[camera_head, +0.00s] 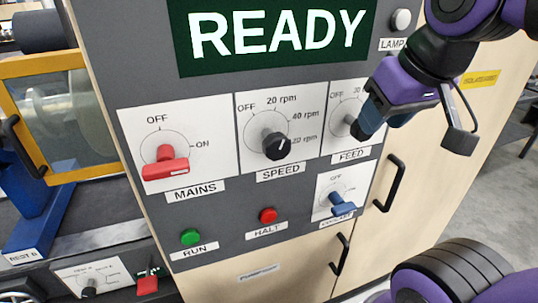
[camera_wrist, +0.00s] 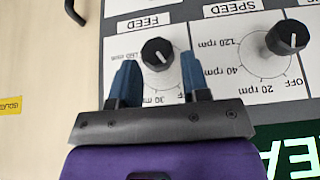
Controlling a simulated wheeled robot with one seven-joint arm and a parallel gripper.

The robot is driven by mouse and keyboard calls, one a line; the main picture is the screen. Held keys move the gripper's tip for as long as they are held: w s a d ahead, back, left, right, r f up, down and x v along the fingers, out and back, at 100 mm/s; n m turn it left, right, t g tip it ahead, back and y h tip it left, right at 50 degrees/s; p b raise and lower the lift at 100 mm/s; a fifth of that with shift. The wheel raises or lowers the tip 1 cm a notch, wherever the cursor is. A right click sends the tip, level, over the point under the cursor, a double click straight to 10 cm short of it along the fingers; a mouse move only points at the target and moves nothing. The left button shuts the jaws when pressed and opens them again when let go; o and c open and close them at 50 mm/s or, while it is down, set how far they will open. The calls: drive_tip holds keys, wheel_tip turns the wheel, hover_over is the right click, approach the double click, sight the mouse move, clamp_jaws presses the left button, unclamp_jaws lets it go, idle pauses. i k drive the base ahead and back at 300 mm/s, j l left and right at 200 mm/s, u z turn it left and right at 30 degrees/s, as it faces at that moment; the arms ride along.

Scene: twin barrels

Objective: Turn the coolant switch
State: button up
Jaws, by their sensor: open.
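The coolant switch (camera_head: 343,206) is a blue knob on a white plate at the lower right of the grey panel in the head view. Its handle partly covers the label below it, and "OFF" is printed above it. My gripper (camera_head: 364,128) is open, above and to the right of the switch, in front of the feed dial. In the wrist view, which shows the panel upside down, my gripper's blue fingers (camera_wrist: 159,72) stand apart, with the black feed knob (camera_wrist: 157,53) showing between and beyond their tips. I cannot tell whether they touch it. The coolant switch is not in the wrist view.
The black speed knob (camera_head: 276,146) and red mains switch (camera_head: 165,164) lie left of the feed dial. Green run (camera_head: 191,236) and red halt (camera_head: 268,215) buttons sit below. A READY display (camera_head: 277,35) is above.

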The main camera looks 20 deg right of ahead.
sight(341, 207)
drive_tip(key=j+u, duration=0.8)
drive_tip(key=i+j+u, duration=0.15)
drive_tip(key=j+u, duration=0.2)
drive_tip(key=j, duration=0.15)
drive_tip(key=i+j+z, duration=0.15)
drive_tip(key=z, duration=0.35)
drive_tip(key=j+z, duration=0.45)
drive_tip(key=i+j+z, duration=0.1)
drive_tip(key=j+z, duration=0.15)
drive_tip(key=z, duration=0.25)
drive_tip(key=j+z, duration=0.3)
drive_tip(key=z, duration=0.15)
drive_tip(key=i+j, duration=0.1)
drive_tip(key=i, duration=0.05)
